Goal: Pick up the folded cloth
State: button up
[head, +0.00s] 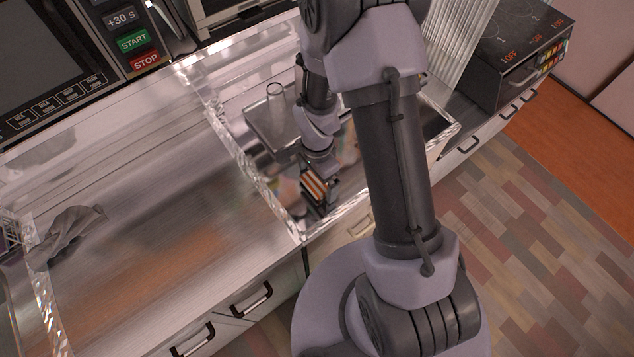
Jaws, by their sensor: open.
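A crumpled-looking grey folded cloth (66,234) lies at the far left of the metal counter, by a clear raised edge. My gripper (317,207) is far to the right of it, low over the sink-like recess at the counter's right part. It is open and apart from the cloth. A small orange-and-white striped patch shows at the gripper; I cannot tell whether it is part of the gripper or a thing behind it. My arm hides part of the recess.
The metal counter (150,215) between cloth and gripper is bare. A clear glass (275,103) stands on a tray (262,128) in the recess. A microwave-like panel (125,40) borders the counter behind. A dark box with a hob-like top (510,85) stands at right.

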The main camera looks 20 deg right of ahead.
aim_at(319, 182)
jog(key=shift+r, duration=0.15)
jog(key=c, duration=1.5)
jog(key=shift+r, duration=0.1)
jog(key=shift+r, duration=0.35)
jog(key=r+p, duration=0.1)
jog(key=s+r, duration=0.1)
jog(key=r, duration=0.1)
jog(key=shift+d+p, duration=0.15)
jog(key=shift+p, duration=0.25)
jog(key=s, duration=0.2)
jog(key=s+d, duration=0.1)
jog(key=s, duration=0.3)
jog(key=shift+s+d+r, duration=0.1)
jog(key=shift+d+r, duration=0.1)
jog(key=shift+d, duration=0.05)
jog(key=shift+s+d+r+p, duration=0.1)
jog(key=shift+s+d+p, duration=0.25)
jog(key=shift+s+p, duration=1.5)
jog(key=shift+s+d+r+p, duration=0.1)
jog(key=shift+s+d+p, duration=0.55)
jog(key=shift+p, duration=2.05)
jog(key=shift+s+d+r+p, duration=0.1)
jog(key=shift+s+p, duration=1.6)
jog(key=shift+p, duration=0.6)
